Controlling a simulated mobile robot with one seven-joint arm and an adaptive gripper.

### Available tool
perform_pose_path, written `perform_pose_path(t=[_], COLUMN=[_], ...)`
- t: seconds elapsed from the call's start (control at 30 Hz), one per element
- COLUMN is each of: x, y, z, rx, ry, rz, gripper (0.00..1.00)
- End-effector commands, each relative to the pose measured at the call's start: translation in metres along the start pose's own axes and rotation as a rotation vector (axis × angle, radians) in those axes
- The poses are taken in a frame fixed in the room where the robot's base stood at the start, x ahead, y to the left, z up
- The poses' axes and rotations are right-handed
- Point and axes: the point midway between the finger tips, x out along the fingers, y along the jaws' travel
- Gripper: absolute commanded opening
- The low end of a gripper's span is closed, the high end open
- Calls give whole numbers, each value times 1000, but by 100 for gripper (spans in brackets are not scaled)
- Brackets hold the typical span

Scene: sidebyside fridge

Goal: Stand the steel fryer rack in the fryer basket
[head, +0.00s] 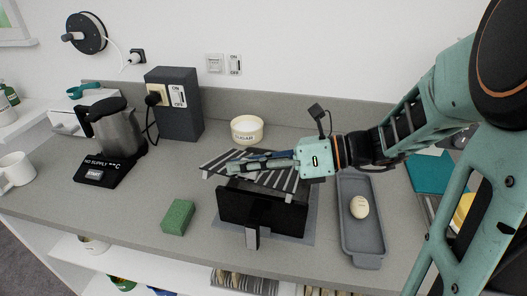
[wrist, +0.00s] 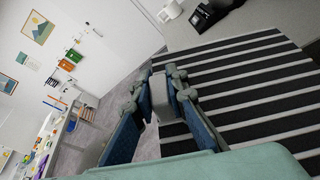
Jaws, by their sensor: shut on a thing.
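The steel fryer rack (head: 290,182), a flat striped grid of pale bars with dark gaps, is held by my gripper (head: 234,168). It lies slightly tilted above the black fryer basket (head: 262,209), which has a handle at its front. In the wrist view the rack (wrist: 245,85) fills the right side, and my gripper (wrist: 163,88) is shut on its edge. The rack and my gripper hide most of the basket's inside. I cannot tell whether the rack touches the basket's rim.
A green sponge (head: 178,217) lies left of the basket. A grey tray (head: 362,240) with a pale oval item (head: 359,207) lies to the right. A cream bowl (head: 247,129) stands behind. A kettle (head: 118,132) and a dark socket box (head: 175,110) stand at the left.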

Motion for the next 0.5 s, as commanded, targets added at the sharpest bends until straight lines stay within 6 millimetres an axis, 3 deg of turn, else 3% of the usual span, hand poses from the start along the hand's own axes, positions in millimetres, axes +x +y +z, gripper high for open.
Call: perform_pose_path(t=[0.2,0.5], x=[-8,-8], y=[-44,-92], z=[-2,-26], rx=[0,1], ry=[-2,-2], rz=[0,0], gripper=[0,0])
